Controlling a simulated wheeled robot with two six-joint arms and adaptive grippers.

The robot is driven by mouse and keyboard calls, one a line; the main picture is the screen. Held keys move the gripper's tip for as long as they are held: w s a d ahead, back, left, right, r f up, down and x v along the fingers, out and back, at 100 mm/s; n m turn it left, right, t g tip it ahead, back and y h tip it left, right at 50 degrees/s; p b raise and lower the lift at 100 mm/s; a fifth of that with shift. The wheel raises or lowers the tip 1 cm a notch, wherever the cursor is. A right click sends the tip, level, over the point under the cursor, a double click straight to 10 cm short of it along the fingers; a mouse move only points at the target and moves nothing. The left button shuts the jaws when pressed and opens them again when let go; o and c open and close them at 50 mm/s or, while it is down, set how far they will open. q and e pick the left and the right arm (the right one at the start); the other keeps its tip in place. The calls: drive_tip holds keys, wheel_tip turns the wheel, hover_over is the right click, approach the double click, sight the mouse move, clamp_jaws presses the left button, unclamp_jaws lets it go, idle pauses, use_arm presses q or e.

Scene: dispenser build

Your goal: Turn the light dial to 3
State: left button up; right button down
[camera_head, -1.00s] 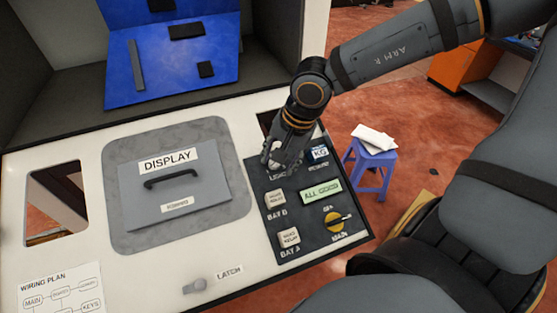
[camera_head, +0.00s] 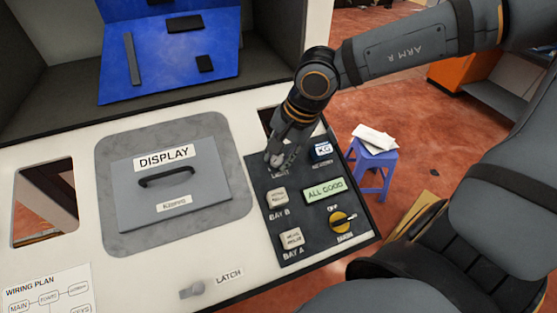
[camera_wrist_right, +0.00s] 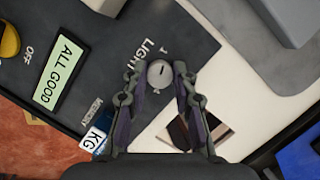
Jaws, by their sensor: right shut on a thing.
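The light dial (camera_wrist_right: 160,74) is a small pale round knob with a short dark mark on its face, beside the word LIGHT on the dark control panel (camera_head: 310,225). My right gripper (camera_head: 275,158) comes down on the panel's upper left. In the right wrist view its fingers (camera_wrist_right: 159,82) stand on both sides of the dial, shut on it. Small marks show around the dial, too small to read surely. In the head view the gripper hides the dial. My left gripper is not in view.
Next to the gripper are a KG memory block (camera_head: 321,150), the Bay B block (camera_head: 277,197), a green ALL GOOD display (camera_head: 325,191) and a yellow main switch (camera_head: 341,221). A grey display lid (camera_head: 205,195) with a black handle lies left. A blue stool (camera_head: 374,175) stands beyond the table.

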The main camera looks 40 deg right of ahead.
drive_tip(key=m+t+b, duration=0.1)
drive_tip(key=m+b, duration=0.3)
drive_tip(key=b, duration=0.2)
drive_tip(key=m+t+b, duration=0.1)
drive_tip(key=m+b, duration=0.3)
drive_tip(key=b, duration=0.2)
drive_tip(key=shift+s+f, duration=0.1)
drive_tip(key=shift+f, duration=0.1)
drive_tip(key=shift+m+t, duration=0.3)
drive_tip(key=shift+m, duration=0.1)
drive_tip(key=m+b, duration=0.2)
drive_tip(key=shift+r+m+t, duration=0.1)
drive_tip(key=shift+m+t, duration=0.3)
drive_tip(key=m+b, duration=0.1)
drive_tip(key=m, duration=0.1)
drive_tip(key=shift+s+r+m+h, duration=0.1)
drive_tip(key=shift+m+h, duration=0.3)
drive_tip(key=shift+r+m+t+p, duration=0.1)
drive_tip(key=shift+m+t+p, duration=0.25)
drive_tip(key=shift+m, duration=0.85)
drive_tip(key=shift+m+t+h+p, duration=0.25)
drive_tip(key=shift+m+h+p, duration=0.35)
drive_tip(key=shift+m, duration=0.6)
